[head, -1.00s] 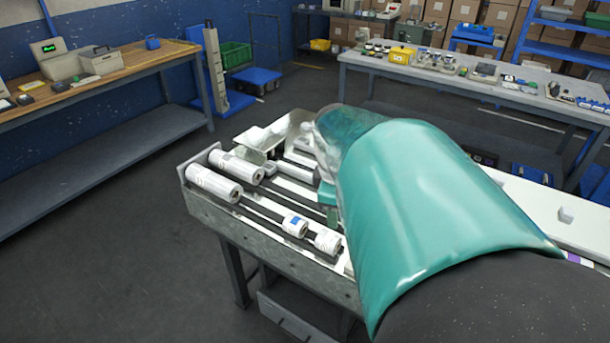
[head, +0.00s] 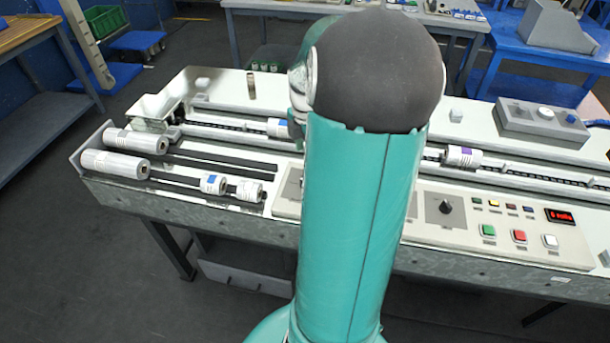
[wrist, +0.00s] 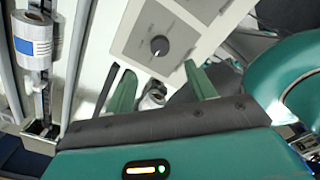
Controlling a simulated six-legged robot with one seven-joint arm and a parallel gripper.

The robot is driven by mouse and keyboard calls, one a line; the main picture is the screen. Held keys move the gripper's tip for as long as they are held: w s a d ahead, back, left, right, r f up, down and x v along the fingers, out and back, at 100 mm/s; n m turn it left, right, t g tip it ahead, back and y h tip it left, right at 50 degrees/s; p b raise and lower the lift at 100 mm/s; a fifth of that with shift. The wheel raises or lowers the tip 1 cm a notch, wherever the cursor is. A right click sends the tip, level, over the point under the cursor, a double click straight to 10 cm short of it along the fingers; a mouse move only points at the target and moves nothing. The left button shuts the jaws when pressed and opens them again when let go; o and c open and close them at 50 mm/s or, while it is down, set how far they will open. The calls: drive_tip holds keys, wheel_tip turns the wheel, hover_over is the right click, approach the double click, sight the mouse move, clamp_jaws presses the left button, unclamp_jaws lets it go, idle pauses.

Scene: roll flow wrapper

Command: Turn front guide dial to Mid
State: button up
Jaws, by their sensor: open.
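A dark round dial (wrist: 159,46) with a light pointer mark sits on a grey square plate of a pale panel in the wrist view. Its lettering is too small to read. My gripper (wrist: 160,84) is open, its two green fingers apart below the dial in the picture and not touching it. A shiny metal round part (wrist: 153,97) shows between the fingers. In the head view a black dial (head: 445,207) stands on the control panel (head: 420,231), right of my arm. I cannot tell whether both views show the same dial. My arm hides the panel's middle and my gripper there.
White rolls (head: 115,163) lie at the machine's left end. Green (head: 488,231), red (head: 519,237) and white (head: 550,241) buttons and a red display (head: 560,216) are right of the dial. A grey box with knobs (head: 543,121) stands behind. A labelled roll (wrist: 37,40) is left in the wrist view.

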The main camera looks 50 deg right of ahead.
wheel_tip(320, 180, down, 10)
drive_tip(key=shift+f, duration=0.1)
drive_tip(key=shift+c, duration=0.4)
drive_tip(key=c, duration=0.9)
